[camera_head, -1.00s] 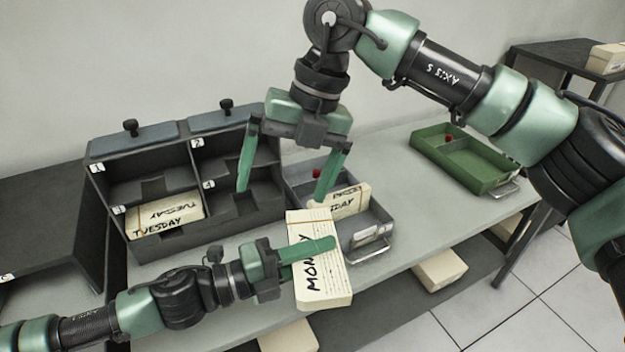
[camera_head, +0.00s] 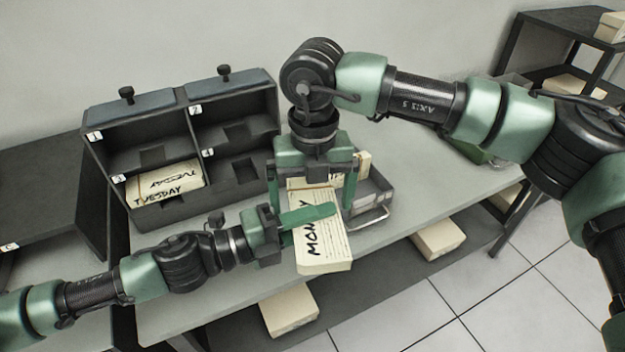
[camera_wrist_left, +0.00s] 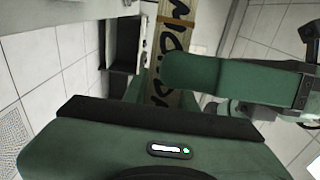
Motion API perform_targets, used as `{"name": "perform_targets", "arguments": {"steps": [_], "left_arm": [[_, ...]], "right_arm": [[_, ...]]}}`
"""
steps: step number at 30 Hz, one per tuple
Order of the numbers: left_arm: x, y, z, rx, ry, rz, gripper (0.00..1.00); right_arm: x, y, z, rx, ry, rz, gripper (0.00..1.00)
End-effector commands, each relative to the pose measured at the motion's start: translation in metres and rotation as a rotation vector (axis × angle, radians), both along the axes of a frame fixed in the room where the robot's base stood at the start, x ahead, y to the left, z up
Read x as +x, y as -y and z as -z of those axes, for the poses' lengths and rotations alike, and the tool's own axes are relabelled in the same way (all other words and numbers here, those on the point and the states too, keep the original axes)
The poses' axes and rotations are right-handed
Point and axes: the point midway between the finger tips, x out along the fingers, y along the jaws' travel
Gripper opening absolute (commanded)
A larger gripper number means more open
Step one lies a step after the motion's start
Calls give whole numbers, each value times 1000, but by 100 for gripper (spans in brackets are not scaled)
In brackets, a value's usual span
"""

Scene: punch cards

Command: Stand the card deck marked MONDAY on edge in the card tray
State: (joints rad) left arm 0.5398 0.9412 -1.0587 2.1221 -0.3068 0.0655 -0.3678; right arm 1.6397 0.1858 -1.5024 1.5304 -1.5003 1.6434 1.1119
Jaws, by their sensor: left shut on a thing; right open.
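The MONDAY deck (camera_head: 325,255) is a cream block of cards with black lettering. My left gripper (camera_head: 303,222) is shut on it and holds it tilted in front of the grey card tray (camera_head: 372,212). The deck also shows in the left wrist view (camera_wrist_left: 176,40), partly covered by a green finger. My right gripper (camera_head: 312,195) is open, pointing down, with its fingers spread on either side of the deck's upper end. I cannot tell whether they touch it. Another deck (camera_head: 363,166) stands in the tray, mostly hidden behind the right gripper.
A dark rack (camera_head: 190,120) with numbered compartments stands at the back left, a TUESDAY deck (camera_head: 165,186) in one. A green tray (camera_head: 462,150) at the right is mostly hidden behind my right arm. Cream boxes (camera_head: 438,240) lie below the table's front edge.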

Motion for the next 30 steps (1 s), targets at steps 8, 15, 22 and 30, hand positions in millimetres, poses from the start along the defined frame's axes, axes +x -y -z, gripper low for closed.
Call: {"name": "perform_targets", "arguments": {"steps": [8, 15, 22, 30], "left_arm": [[0, 0, -1, -1, 2, 1, 0], [0, 0, -1, -1, 2, 1, 0], [0, 1, -1, -2, 2, 2, 33], [0, 0, -1, 0, 1, 1, 53]], "right_arm": [[0, 0, 8, 2, 0, 0, 100], [0, 0, 7, 1, 1, 0, 69], [-1, -2, 6, 5, 0, -2, 12], [0, -1, 6, 3, 1, -1, 12]]}}
